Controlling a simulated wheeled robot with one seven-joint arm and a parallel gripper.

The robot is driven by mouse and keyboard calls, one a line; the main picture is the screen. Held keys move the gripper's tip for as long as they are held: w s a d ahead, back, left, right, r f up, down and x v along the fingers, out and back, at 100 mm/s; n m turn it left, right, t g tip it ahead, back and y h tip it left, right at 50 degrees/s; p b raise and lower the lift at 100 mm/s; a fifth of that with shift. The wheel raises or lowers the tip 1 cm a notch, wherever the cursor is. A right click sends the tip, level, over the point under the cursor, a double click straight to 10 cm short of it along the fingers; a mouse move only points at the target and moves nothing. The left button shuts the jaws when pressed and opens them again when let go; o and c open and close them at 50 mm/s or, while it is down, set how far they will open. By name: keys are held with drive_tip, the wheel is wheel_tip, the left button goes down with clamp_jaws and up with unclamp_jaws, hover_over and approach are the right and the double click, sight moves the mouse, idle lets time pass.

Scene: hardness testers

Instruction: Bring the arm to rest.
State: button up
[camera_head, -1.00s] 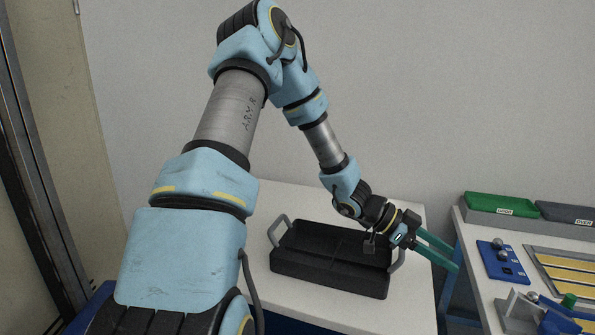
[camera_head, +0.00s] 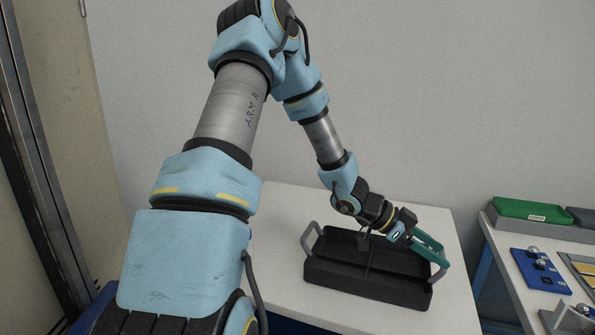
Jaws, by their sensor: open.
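My arm reaches from the lower left up and over to the right, then down above the white table. My gripper (camera_head: 441,255) is open, with teal fingers pointing right and down. It is over the right end of a black tray (camera_head: 368,290), near the tray's right grey handle (camera_head: 439,268). I cannot tell whether the fingers touch that handle. Nothing shows between the fingers. The tray's left handle (camera_head: 308,237) stands clear of my arm.
The white table (camera_head: 280,200) has bare room behind and left of the tray. At right, a second table holds a green bin (camera_head: 530,210), a blue block with knobs (camera_head: 540,271) and a yellow-slotted panel. A dark metal frame (camera_head: 40,190) stands at far left.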

drive_tip(key=w+a+n+t+y, duration=0.4)
drive_tip(key=w+a+n, duration=0.1)
drive_tip(key=a, duration=0.5)
drive_tip(key=w+a+n+t+y, duration=0.3)
drive_tip(key=w+a+n, duration=0.15)
drive_tip(key=a, duration=0.55)
drive_tip(key=s+a+r+n+y, duration=0.1)
drive_tip(key=s+a+n+y, duration=0.1)
drive_tip(key=a, duration=0.4)
drive_tip(key=s+a+r+n+y, duration=0.1)
drive_tip(key=s+a+n+y, duration=0.1)
drive_tip(key=a+n, duration=0.2)
drive_tip(key=a, duration=0.2)
drive_tip(key=shift+s+a+r+g, duration=0.3)
drive_tip(key=shift+s+a+r, duration=0.1)
drive_tip(key=s+a+n, duration=0.1)
drive_tip(key=s, duration=0.1)
drive_tip(key=s+a+r+n+g, duration=0.1)
drive_tip(key=s, duration=0.2)
drive_tip(key=s+a+n+g, duration=0.1)
drive_tip(key=s+n, duration=0.1)
drive_tip(key=s, duration=0.1)
drive_tip(key=shift+a+r, duration=0.2)
drive_tip(key=shift+a, duration=0.15)
drive_tip(key=shift+c, duration=0.2)
